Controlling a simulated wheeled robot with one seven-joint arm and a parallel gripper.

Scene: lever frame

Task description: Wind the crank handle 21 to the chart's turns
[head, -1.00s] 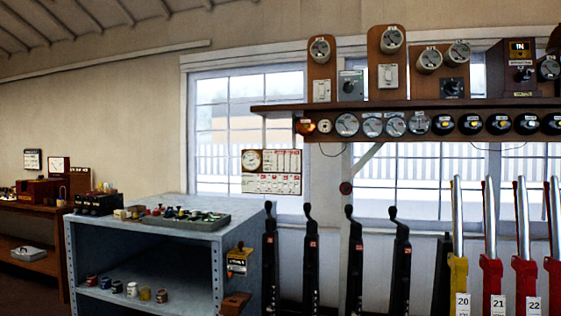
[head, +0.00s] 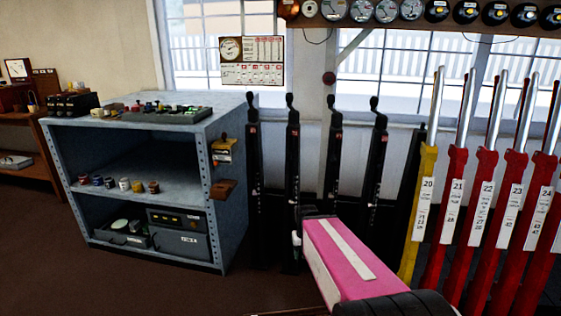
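Several black crank posts stand in a row below the window, each with a bent handle on top and a small red label: from left, the first post (head: 254,180), the second (head: 292,170), the third (head: 332,160) and the fourth (head: 376,160). The labels are too small to read, so I cannot tell which is crank handle 21. A chart (head: 252,61) with a round dial and red print hangs on the window; its figures are unreadable. My pink arm reaches in from the bottom right, in front of the posts. My gripper (head: 298,238) barely shows at its far end; its fingers are not clear.
Yellow lever 20 (head: 423,200) and several red levers, with lever 21 (head: 452,200) first, stand close on the right. A grey metal shelf (head: 215,200) with tins and boxes stands left of the posts. Brown floor (head: 110,285) is free at the front left.

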